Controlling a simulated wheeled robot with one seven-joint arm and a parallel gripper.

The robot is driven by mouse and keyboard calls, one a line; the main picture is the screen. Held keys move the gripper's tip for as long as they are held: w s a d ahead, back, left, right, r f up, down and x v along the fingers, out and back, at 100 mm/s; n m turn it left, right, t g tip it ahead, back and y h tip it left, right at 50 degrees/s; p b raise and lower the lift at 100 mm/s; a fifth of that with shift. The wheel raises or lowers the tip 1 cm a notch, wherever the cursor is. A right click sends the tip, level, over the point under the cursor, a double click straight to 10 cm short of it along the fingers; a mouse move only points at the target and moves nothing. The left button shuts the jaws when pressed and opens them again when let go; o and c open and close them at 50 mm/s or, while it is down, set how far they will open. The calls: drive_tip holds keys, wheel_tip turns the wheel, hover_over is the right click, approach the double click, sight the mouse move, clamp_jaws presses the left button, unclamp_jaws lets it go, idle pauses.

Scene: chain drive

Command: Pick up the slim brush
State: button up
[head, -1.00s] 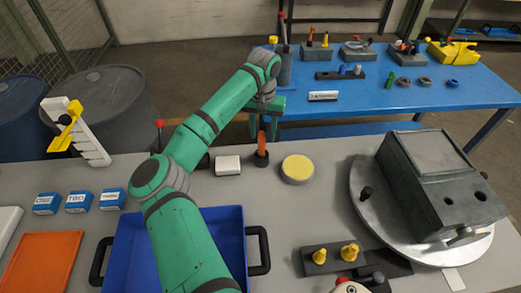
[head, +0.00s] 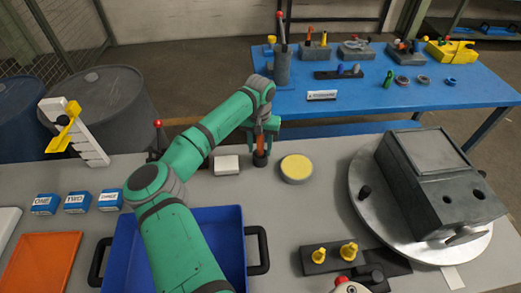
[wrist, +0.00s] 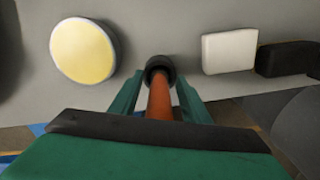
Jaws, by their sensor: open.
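A slim upright piece with an orange shaft and a dark round end, taken as the slim brush (head: 260,158), stands on the grey table at its far side. In the wrist view its orange shaft (wrist: 160,100) lies between the two green fingers. My gripper (head: 263,143) points down over it from above, also seen in the wrist view (wrist: 159,93). The fingers are open, one on each side of the shaft, with a visible gap. Bristles cannot be made out, and the upper shaft is partly hidden by the gripper.
A white block (head: 227,165) stands close left of the brush and a yellow-topped round pad (head: 296,168) close right. A blue tray (head: 228,222) lies nearer, under my arm. A round metal plate (head: 362,213) bears a grey machine housing (head: 440,185). A blue table (head: 420,98) stands behind.

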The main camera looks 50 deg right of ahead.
clamp_jaws()
drive_tip(key=shift+r, duration=0.1)
